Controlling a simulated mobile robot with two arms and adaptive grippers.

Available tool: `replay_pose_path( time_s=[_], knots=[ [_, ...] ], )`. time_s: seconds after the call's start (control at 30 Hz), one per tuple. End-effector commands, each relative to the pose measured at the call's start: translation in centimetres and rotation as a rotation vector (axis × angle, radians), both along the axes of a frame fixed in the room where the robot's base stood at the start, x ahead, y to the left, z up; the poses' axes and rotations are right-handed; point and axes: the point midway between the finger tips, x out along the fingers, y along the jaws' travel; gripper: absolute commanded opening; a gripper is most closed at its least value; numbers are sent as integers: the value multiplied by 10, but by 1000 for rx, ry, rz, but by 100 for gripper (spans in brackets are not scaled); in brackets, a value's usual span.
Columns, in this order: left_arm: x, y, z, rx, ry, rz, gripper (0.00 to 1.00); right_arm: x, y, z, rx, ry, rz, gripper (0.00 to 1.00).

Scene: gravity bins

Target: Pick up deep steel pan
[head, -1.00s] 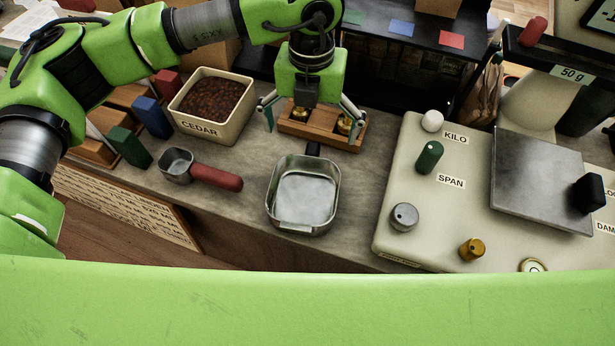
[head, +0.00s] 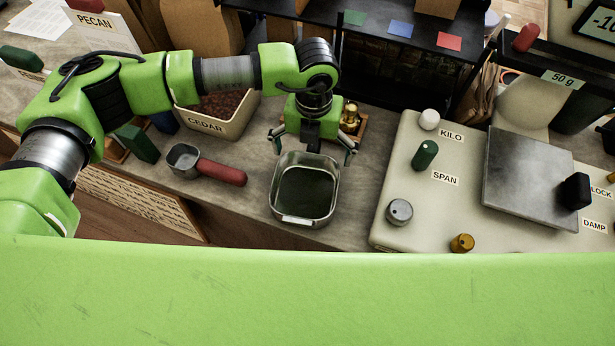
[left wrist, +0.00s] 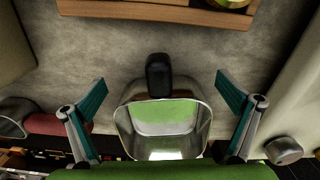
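The deep steel pan (head: 304,213) stands on the grey counter in the middle of the head view. Its black handle (head: 310,136) points toward the back. The pan also shows in the left wrist view (left wrist: 163,152), with its handle (left wrist: 158,76) upright in the picture. My left gripper (head: 313,150) is over the handle end of the pan. Its teal-padded fingers are wide apart, one on each side, with clear space to the handle. The left gripper shows empty in the wrist view (left wrist: 160,92). My right gripper is not in view.
A red-handled scoop (head: 215,171) lies left of the pan. Behind are the CEDAR bin (head: 207,125) and a wooden block with brass weights (head: 351,116). The cream scale (head: 420,185) with knobs stands to the right. Free counter lies between pan and scale.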

Motion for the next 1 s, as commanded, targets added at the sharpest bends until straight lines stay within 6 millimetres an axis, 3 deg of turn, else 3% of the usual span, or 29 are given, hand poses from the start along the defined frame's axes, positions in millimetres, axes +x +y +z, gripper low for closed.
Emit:
replay_pose_path(
  time_s=[0.03,0.17,0.47,0.63,0.77,1.0],
  knots=[
    [0,0,0,0,0,0,90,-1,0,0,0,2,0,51],
    [0,0,0,0,0,0,58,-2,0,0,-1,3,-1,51],
    [0,0,2,-1,-1,0,58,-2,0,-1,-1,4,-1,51],
    [1,-1,13,-2,-3,0,58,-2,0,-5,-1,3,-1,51],
    [0,0,33,-3,-5,-1,58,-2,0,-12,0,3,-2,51],
    [-40,19,81,-3,-7,-4,58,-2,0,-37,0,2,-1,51]
  ],
)
